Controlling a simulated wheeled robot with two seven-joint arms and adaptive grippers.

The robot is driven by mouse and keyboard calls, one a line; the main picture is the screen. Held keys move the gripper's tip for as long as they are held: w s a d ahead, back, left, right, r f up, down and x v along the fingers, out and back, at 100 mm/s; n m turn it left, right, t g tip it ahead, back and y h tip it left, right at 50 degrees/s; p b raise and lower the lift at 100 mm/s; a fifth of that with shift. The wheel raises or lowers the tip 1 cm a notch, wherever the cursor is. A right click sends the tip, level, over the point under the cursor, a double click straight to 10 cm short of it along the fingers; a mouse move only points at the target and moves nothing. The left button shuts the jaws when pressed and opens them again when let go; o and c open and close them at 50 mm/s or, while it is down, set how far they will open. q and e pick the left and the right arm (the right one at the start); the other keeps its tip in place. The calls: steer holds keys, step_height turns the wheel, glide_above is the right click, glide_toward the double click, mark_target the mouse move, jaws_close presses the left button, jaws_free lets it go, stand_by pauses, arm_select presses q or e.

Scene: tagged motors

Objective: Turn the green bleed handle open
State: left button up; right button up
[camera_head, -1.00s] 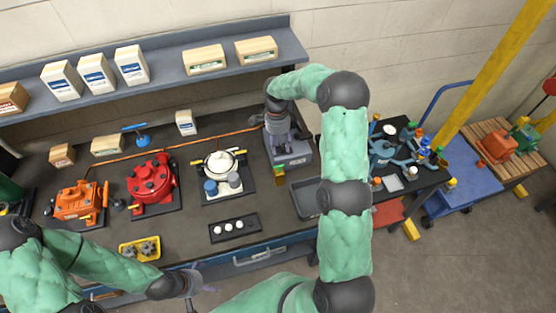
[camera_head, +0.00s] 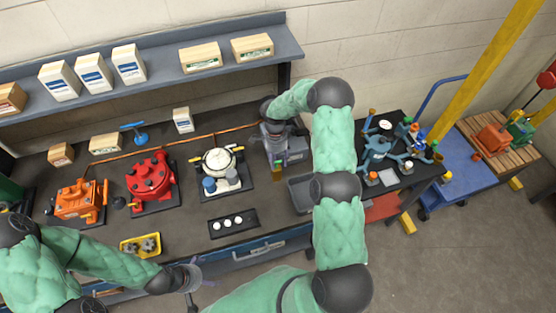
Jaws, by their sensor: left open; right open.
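A grey machine (camera_head: 295,149) stands at the right end of the bench. My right gripper (camera_head: 276,158) is open and reaches down over the machine's left side, just above that piece. I cannot tell whether they touch. The gripper and arm hide part of the machine. My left gripper (camera_head: 198,284) is open and empty in front of the bench's front edge.
Orange (camera_head: 77,201), red (camera_head: 150,181) and white (camera_head: 218,165) units stand in a row on the bench. A yellow tray (camera_head: 140,246), a black tray with white discs (camera_head: 233,223) and a grey bin (camera_head: 299,194) lie nearer the front. A shelf (camera_head: 225,62) overhangs the back.

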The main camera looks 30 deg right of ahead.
jaws_close()
